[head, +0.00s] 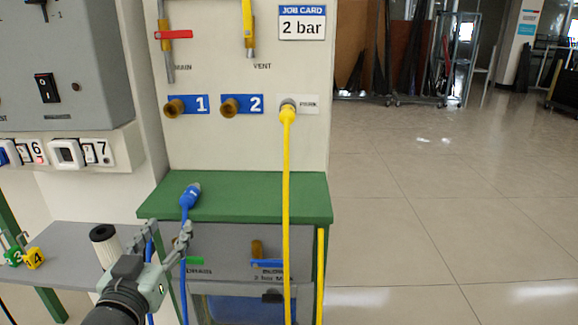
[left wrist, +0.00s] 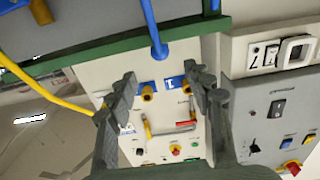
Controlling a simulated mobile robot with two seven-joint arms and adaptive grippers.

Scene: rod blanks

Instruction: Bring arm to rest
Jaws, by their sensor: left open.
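My left gripper (head: 166,234) is open and empty in front of the green shelf's front edge, low in the head view. In the left wrist view its two fingers (left wrist: 160,82) stand apart, with the panel seen upside down beyond them. A blue hose (head: 189,199) lies with its connector end on the green shelf, just above the gripper, and hangs down over the front edge. It also shows in the left wrist view (left wrist: 154,30). Whether a finger touches the hose, I cannot tell. My right gripper is not in view.
A yellow hose (head: 286,180) hangs from a panel port right of brass ports 1 (head: 174,107) and 2 (head: 229,108). The green shelf (head: 250,195) juts out below. A grey side table (head: 75,240) with numbered tags stands at left. Open floor lies to the right.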

